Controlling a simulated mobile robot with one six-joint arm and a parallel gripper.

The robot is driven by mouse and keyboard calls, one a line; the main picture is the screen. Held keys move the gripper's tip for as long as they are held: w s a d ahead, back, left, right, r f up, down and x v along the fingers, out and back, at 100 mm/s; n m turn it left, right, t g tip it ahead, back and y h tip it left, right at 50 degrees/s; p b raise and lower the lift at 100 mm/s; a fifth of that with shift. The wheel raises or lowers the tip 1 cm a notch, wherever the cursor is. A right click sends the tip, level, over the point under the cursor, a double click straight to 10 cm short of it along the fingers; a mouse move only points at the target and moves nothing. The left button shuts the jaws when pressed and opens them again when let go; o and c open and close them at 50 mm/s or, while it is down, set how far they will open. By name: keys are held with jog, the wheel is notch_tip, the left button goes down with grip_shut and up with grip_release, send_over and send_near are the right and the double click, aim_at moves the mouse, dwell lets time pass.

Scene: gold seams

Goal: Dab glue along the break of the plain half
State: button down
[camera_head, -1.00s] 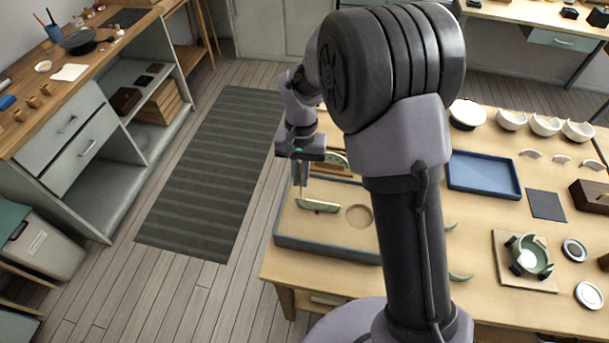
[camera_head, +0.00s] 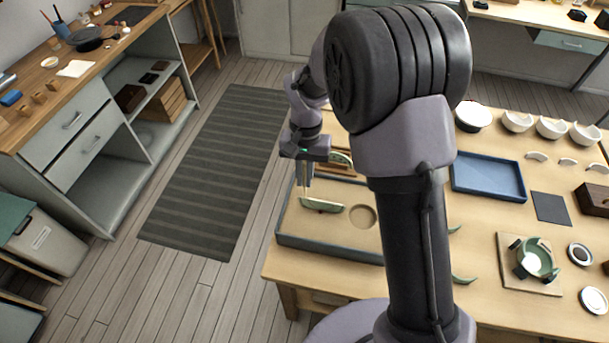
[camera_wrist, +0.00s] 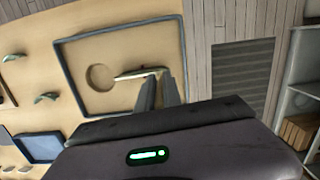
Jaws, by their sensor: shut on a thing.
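A curved half piece with a pale edge and green side (camera_head: 322,204) lies in the sand tray (camera_head: 330,247). It also shows edge-on in the wrist view (camera_wrist: 132,76). My gripper (camera_head: 306,185) points down over the left end of this piece. The two fingers (camera_wrist: 159,88) are close together, shut on a thin pale tool (camera_head: 302,193). The tool's tip is at or just above the piece's left end; I cannot tell whether it touches. Most of the tool is hidden by the fingers. Whether this piece is the plain half is not clear.
A round hollow (camera_head: 363,216) is in the sand to the right of the piece. A rack with another green-edged piece (camera_head: 341,159) stands behind the tray. A blue tray (camera_head: 487,177), white bowls (camera_head: 553,128) and a green pot (camera_head: 533,258) are further right. My arm hides the table's middle.

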aim_at(305, 165)
jog(key=shift+r+p, duration=0.3)
notch_tip(305, 165, up, 8)
jog(key=p, duration=0.6)
jog(key=shift+f, duration=0.15)
jog(key=shift+d, duration=0.1)
dwell(0.7)
